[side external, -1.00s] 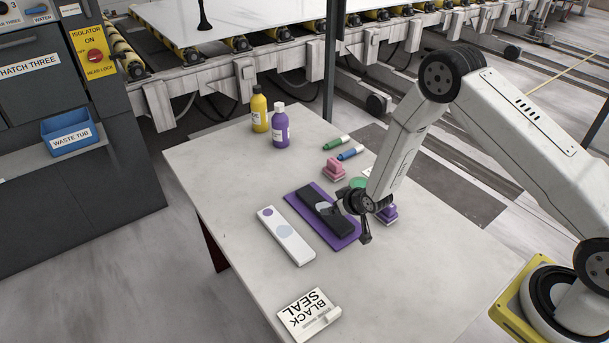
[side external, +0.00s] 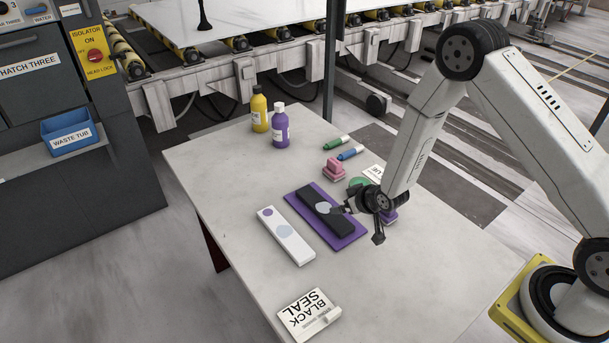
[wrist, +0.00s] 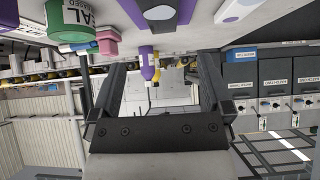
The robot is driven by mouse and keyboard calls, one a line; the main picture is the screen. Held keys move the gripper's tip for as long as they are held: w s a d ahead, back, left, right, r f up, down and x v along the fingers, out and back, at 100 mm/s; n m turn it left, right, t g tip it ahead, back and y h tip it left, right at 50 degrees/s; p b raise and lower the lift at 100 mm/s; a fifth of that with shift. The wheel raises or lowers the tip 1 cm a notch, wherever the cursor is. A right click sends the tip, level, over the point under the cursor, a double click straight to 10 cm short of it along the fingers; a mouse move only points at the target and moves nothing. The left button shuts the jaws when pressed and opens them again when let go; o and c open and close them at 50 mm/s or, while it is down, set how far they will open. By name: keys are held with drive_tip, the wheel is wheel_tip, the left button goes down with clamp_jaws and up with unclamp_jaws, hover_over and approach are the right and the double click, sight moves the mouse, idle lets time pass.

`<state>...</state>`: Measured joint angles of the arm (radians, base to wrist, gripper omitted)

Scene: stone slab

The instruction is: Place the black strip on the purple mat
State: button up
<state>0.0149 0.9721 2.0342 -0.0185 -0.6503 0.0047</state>
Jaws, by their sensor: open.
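The black strip (side external: 312,197) lies flat on the purple mat (side external: 346,242), lengthwise along it, with mat showing around it. It bears a pale grey-blue disc near its middle. In the wrist view the black strip (wrist: 162,26) and purple mat (wrist: 184,12) show at the top edge, partly cut off. My gripper (side external: 360,224) is just right of the strip and appears apart from it. In the wrist view my gripper (wrist: 165,85) has its two fingers wide apart with nothing between them.
A white strip (side external: 290,245) lies left of the mat. Yellow (side external: 259,108) and purple (side external: 280,127) bottles stand behind. A "BLACK SEAL" sign (side external: 309,314) is in front.

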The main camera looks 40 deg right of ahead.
drive_tip(key=s+r+g, duration=0.6)
drive_tip(key=s+r, duration=1.2)
drive_tip(key=s, duration=0.1)
drive_tip(key=shift+s+a, duration=0.25)
drive_tip(key=shift+s, duration=0.1)
